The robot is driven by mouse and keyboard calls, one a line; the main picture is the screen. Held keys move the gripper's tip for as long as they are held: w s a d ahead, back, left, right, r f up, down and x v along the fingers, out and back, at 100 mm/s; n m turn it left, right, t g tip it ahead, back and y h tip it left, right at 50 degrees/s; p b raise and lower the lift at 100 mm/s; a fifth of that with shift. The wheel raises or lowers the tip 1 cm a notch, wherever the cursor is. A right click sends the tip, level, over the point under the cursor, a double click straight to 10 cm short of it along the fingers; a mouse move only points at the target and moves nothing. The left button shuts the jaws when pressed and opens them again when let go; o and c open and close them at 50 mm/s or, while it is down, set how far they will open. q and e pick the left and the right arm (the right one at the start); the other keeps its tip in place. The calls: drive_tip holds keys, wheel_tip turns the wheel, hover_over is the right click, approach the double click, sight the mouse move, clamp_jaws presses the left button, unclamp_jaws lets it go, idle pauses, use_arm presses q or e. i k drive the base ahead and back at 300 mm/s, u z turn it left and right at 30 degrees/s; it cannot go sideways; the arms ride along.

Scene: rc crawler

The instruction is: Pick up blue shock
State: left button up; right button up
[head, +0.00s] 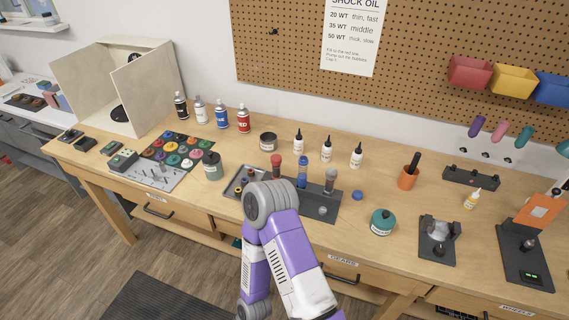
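The blue shock (302,172) stands upright in a dark grey stand (322,210) near the middle of the workbench. A red-topped shock (276,167) is to its left and a grey one (330,180) to its right. A purple and white arm of mine rises from the bottom of the head view. Its grey joint is in front of the stand's left part and hides some of it. Neither gripper shows in the head view. Nothing is seen touching the blue shock.
Small bottles (327,152) stand behind the stand. A small tray (240,184) lies to its left. A blue cap (357,195) and a teal round bottle (382,222) are to its right. An orange cup (407,178) stands farther right. The bench (350,225) has free room between these.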

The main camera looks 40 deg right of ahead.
sight(301, 181)
drive_tip(key=z, duration=1.1)
